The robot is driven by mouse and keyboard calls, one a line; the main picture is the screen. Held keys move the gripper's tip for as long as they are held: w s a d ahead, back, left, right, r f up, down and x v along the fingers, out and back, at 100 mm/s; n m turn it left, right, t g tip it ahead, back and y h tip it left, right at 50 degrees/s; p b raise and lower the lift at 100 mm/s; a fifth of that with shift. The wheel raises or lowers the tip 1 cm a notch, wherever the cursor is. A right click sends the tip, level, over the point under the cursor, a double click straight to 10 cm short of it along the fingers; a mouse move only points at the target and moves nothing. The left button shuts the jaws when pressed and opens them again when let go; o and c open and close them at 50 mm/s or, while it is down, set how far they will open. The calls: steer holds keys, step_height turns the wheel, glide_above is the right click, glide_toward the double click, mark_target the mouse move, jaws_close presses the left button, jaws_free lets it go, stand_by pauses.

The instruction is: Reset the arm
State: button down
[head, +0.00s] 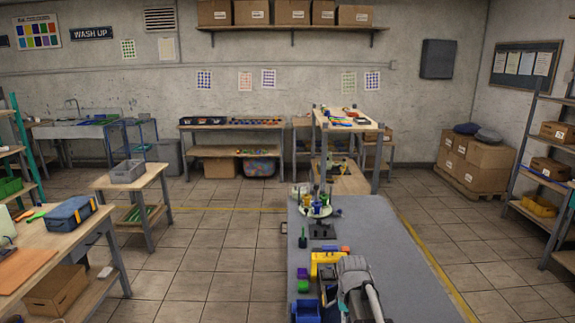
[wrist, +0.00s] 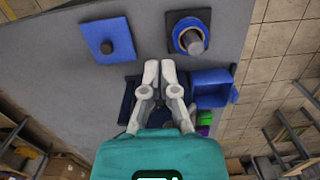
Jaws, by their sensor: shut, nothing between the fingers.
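In the wrist view my gripper (wrist: 160,72) is shut and empty. Its two pale fingers lie close together over the grey tabletop (wrist: 55,70). In the head view my arm is folded low at the bottom right of the grey table (head: 395,265); I cannot make out the fingertips there. Beyond the fingers in the wrist view lie a blue square plate with a dark knob (wrist: 95,35) and a dark square base with a blue ring and a grey post (wrist: 188,38). The fingers are apart from both.
A blue bin (wrist: 212,92) sits just right of the fingers, with green and purple blocks beside it. In the head view a yellow item (head: 325,260) and a round stand with bottles (head: 318,211) occupy the table. The tabletop's right side is clear.

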steer(key=s+f+t+b, duration=0.1)
steer(key=s+f+b, duration=0.5)
steer(key=s, duration=0.3)
steer(key=shift+f+n, duration=0.4)
steer(key=shift+f, duration=0.45)
